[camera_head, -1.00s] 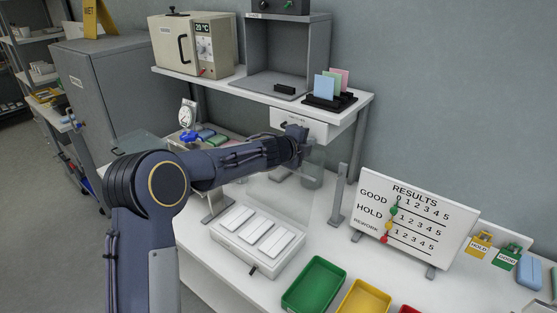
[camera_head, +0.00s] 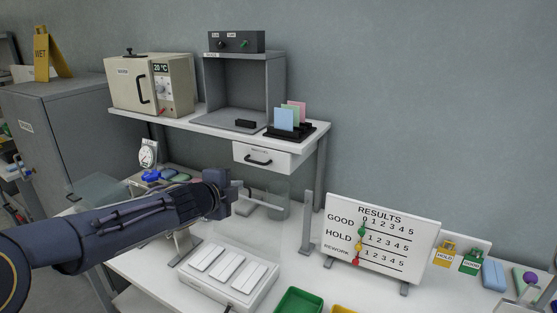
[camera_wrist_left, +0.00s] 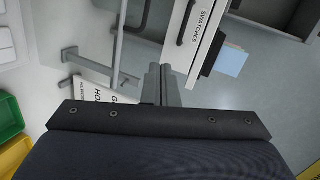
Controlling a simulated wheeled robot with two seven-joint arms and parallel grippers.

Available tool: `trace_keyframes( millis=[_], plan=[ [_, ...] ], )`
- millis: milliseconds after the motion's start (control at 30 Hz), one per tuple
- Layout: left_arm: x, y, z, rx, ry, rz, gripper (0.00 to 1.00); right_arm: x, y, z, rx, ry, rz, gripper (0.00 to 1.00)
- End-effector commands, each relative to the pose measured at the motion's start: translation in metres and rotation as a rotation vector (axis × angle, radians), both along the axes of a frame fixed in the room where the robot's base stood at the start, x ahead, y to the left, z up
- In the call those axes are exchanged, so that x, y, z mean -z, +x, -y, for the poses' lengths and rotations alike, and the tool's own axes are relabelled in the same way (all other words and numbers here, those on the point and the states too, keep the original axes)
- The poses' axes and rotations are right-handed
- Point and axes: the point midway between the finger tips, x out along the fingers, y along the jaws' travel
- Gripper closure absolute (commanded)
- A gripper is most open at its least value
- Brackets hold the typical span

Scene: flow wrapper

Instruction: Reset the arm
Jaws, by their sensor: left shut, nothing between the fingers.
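My left arm comes in from the left in the head view. Its gripper (camera_head: 243,190) is in the air above the bench, just below and left of the white drawer (camera_head: 262,157) under the shelf. The jaws are shut and empty. In the left wrist view the closed fingers (camera_wrist_left: 162,82) point toward the bench fittings, with the drawer labelled SWATCHES (camera_wrist_left: 196,32) close beside them. They look apart from the drawer. My right gripper does not show in either view.
A clear panel (camera_head: 276,200) and grey post (camera_head: 307,222) stand near the gripper. The white block tray (camera_head: 213,294) lies in front, the RESULTS board (camera_head: 383,230) to the right. A green tray (camera_head: 297,302) is at the bottom edge. The shelf (camera_head: 315,127) is above.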

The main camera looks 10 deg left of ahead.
Motion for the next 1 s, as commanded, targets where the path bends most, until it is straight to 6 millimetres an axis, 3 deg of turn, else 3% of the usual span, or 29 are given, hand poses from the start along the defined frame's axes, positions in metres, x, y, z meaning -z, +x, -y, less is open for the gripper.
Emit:
trace_keyframes(
  millis=[33, 133, 267, 400, 533, 600, 700, 800, 1000],
  plan=[
    [-0.008, -0.019, -0.019, -0.089, -0.073, -0.030, 1.00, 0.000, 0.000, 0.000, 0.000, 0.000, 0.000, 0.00],
    [-0.005, -0.073, -0.057, -0.320, -0.291, -0.147, 1.00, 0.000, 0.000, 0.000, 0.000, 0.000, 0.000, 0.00],
    [0.023, -0.166, -0.084, -0.620, -0.626, -0.347, 1.00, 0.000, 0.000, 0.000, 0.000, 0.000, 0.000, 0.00],
    [0.064, -0.262, -0.074, -0.863, -0.957, -0.581, 1.00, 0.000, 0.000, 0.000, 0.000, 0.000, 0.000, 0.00],
    [0.095, -0.330, -0.044, -1.002, -1.193, -0.786, 1.00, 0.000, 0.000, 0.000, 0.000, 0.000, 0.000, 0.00],
    [0.107, -0.356, -0.028, -1.047, -1.280, -0.877, 1.00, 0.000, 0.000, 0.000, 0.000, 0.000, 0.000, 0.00],
    [0.116, -0.379, -0.012, -1.084, -1.361, -0.967, 1.00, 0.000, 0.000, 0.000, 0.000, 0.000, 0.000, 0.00],
    [0.120, -0.388, -0.004, -1.099, -1.398, -1.011, 1.00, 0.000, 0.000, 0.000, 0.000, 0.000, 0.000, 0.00],
    [0.120, -0.388, -0.004, -1.099, -1.398, -1.011, 1.00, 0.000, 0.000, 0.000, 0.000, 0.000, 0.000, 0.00]
  ],
)
